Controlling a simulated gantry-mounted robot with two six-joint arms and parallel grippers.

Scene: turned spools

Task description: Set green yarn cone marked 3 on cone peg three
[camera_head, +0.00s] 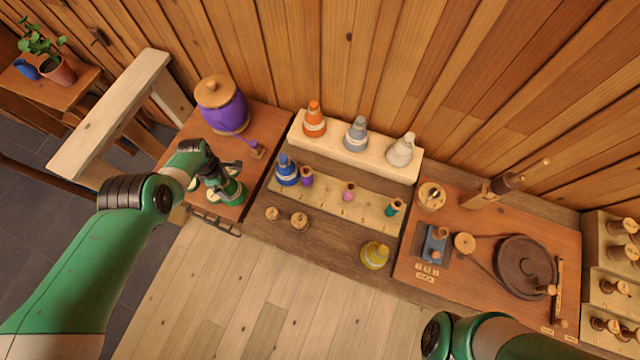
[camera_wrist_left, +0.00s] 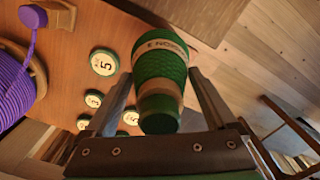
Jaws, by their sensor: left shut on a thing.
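My left gripper (camera_head: 222,184) is shut on the green yarn cone (camera_head: 232,192), over the left wooden table. In the left wrist view the green cone (camera_wrist_left: 160,72) sits between the two fingers, with a pale band whose print I cannot fully read. The peg strip (camera_head: 325,202) in the middle carries a purple peg (camera_head: 307,177), a pink peg (camera_head: 348,191) and a green peg (camera_head: 393,207). A blue cone (camera_head: 287,170) stands at the strip's left end. The strip's markings are too small to read. Only part of my right arm shows, not its gripper.
Orange (camera_head: 314,120), grey (camera_head: 356,134) and white (camera_head: 399,151) cones stand on the raised shelf behind the strip. A yellow cone (camera_head: 374,255) stands in front, at the right. A purple yarn spool (camera_head: 222,104) is on the left table. Numbered discs (camera_wrist_left: 104,62) lie below the gripper.

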